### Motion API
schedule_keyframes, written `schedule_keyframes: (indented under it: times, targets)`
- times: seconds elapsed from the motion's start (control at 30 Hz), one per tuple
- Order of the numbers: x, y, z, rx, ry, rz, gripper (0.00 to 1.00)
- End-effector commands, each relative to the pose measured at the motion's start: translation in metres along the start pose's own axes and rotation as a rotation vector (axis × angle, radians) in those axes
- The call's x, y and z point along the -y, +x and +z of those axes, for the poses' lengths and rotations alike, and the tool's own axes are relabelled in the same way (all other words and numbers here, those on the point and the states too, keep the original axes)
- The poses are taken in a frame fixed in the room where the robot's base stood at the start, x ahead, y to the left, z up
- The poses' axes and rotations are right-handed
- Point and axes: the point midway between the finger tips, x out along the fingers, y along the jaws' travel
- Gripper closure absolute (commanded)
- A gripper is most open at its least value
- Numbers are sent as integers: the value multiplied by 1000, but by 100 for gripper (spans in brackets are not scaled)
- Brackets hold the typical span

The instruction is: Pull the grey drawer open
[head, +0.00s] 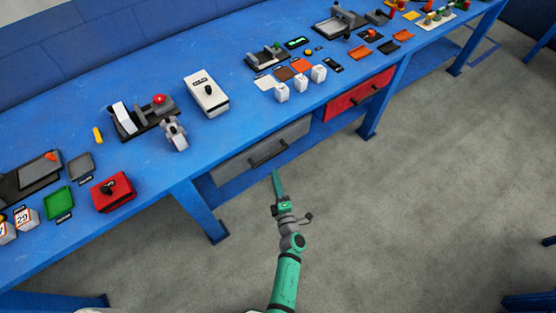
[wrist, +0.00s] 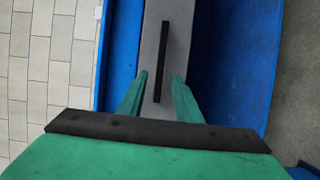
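The grey drawer (head: 235,166) is under the front edge of the blue bench, its front flush with the frame. Its dark bar handle (head: 268,153) runs along the middle of the front. My green gripper (head: 277,174) is in front of the drawer, just short of the handle. In the wrist view the grey drawer front (wrist: 150,52) stands upright in the picture with the black handle (wrist: 161,60). The gripper's two fingers (wrist: 161,76) are apart, with the handle's line between them and nothing held. Whether the fingertips reach around the handle cannot be told.
A red drawer (head: 345,102) is to the right under the same blue bench (head: 60,115). A bench leg (head: 205,215) stands left of my arm. The benchtop holds many small items, including a red box (head: 112,195) and a white switch box (head: 205,97). The floor in front is clear.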

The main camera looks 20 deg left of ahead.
Motion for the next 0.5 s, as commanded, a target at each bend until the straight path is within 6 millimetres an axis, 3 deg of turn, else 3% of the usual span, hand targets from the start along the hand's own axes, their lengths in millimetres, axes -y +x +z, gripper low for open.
schedule_keyframes:
  times: [0.27,0.5]
  targets:
    - [0,24,0,-13,-22,-1,69]
    - [0,68,-3,-17,-21,0,69]
